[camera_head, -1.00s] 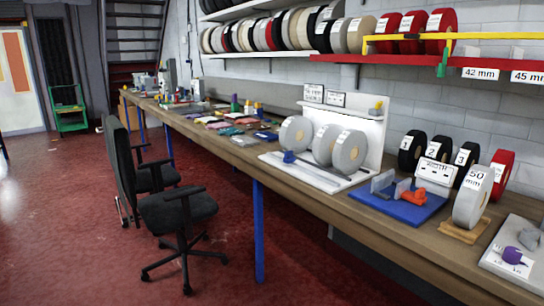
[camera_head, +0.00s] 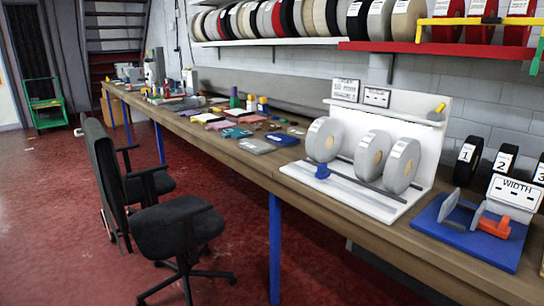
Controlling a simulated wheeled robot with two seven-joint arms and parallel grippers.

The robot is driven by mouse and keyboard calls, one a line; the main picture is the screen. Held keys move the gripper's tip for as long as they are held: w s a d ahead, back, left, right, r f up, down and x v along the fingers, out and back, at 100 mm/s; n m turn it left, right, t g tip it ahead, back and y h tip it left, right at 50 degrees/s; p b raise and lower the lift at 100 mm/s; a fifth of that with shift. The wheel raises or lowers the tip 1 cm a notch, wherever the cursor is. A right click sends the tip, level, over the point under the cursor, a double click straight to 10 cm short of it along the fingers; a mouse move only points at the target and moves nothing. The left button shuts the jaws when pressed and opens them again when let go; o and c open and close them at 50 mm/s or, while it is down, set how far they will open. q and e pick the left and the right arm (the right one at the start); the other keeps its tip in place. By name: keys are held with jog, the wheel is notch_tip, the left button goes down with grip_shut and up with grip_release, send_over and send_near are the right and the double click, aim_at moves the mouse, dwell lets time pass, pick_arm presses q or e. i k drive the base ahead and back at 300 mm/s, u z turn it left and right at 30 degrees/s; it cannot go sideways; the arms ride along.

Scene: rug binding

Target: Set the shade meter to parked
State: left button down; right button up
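I cannot single out a shade meter by a readable label. A white stand (camera_head: 436,150) on the workbench holds three upright grey rolls (camera_head: 371,160). A small blue piece (camera_head: 322,172) sits at its front left. A small grey piece with a yellow end (camera_head: 438,111) rests on its upper right ledge. Two small signs (camera_head: 345,90) stand on its top; their text is too small to read surely. To the right lies a blue base (camera_head: 470,238) with grey upright plates and an orange block (camera_head: 494,227), beside a WIDTH sign (camera_head: 516,190). Neither gripper shows.
The long wooden workbench (camera_head: 330,222) runs from lower right to far left. Flat coloured pieces (camera_head: 256,146) lie along it. A black office chair (camera_head: 175,225) stands before it on open red floor (camera_head: 60,230). Shelves of rolls (camera_head: 300,41) hang above.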

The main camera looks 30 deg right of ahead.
aim_at(322, 172)
jog(key=z, duration=0.55)
jog(key=i, duration=1)
jog(key=z, duration=1.25)
jog(key=i, duration=0.25)
jog(key=z, duration=0.3)
